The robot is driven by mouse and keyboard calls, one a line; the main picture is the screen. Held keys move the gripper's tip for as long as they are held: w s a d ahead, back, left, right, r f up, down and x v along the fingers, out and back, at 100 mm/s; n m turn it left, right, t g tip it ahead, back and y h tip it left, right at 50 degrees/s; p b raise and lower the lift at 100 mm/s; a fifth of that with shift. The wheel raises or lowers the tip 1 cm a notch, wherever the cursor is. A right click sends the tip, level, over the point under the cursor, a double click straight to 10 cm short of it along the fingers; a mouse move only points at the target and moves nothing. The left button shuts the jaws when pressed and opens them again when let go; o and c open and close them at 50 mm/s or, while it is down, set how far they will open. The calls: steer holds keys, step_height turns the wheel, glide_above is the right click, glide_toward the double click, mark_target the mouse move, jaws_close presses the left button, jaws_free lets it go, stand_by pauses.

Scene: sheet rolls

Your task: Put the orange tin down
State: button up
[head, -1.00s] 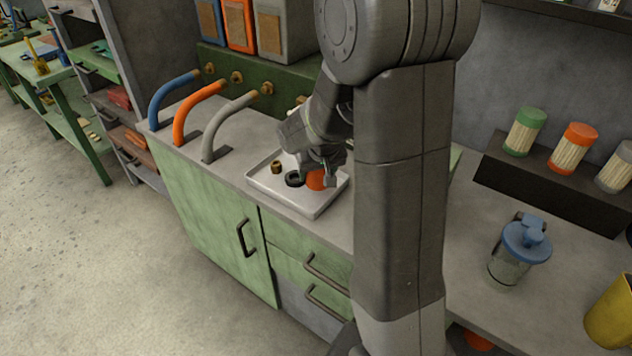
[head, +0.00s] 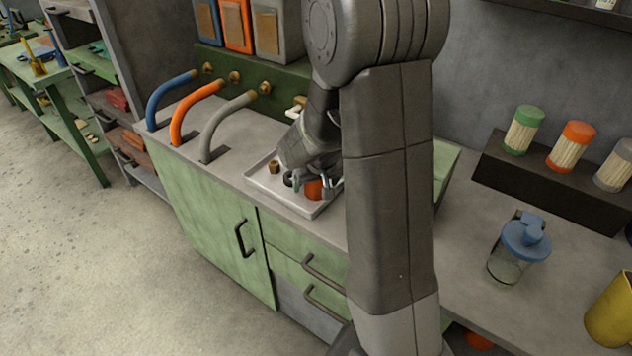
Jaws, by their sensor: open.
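The orange tin (head: 314,190) stands in the white tray (head: 262,188) on the grey worktop, towards the tray's right side. My gripper (head: 312,183) is open at the tin, low over the tray. My fingers and arm hide part of the tin, and I cannot tell whether a finger touches it. A small brass piece (head: 273,167) sits in the tray to the left. A dark ring (head: 288,180) lies between them, partly covered by my gripper.
Blue (head: 170,98), orange (head: 193,110) and grey (head: 225,122) bent pipes rise from the worktop left of the tray. A blue-lidded jar (head: 520,248) and a yellow cup (head: 610,312) stand on the right. Several lidded jars line a dark riser (head: 545,180). My arm hides the middle.

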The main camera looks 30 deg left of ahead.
steer(key=shift+r, duration=0.1)
steer(key=shift+r, duration=0.55)
steer(key=p+v, duration=0.1)
steer(key=v, duration=1)
steer(key=shift+s, duration=0.2)
steer(key=shift+d+f, duration=0.1)
steer(key=b+x, duration=0.1)
steer(key=x, duration=1.1)
steer(key=shift+w+f, duration=0.1)
steer(key=shift+f, duration=0.15)
steer(key=shift+r, duration=0.3)
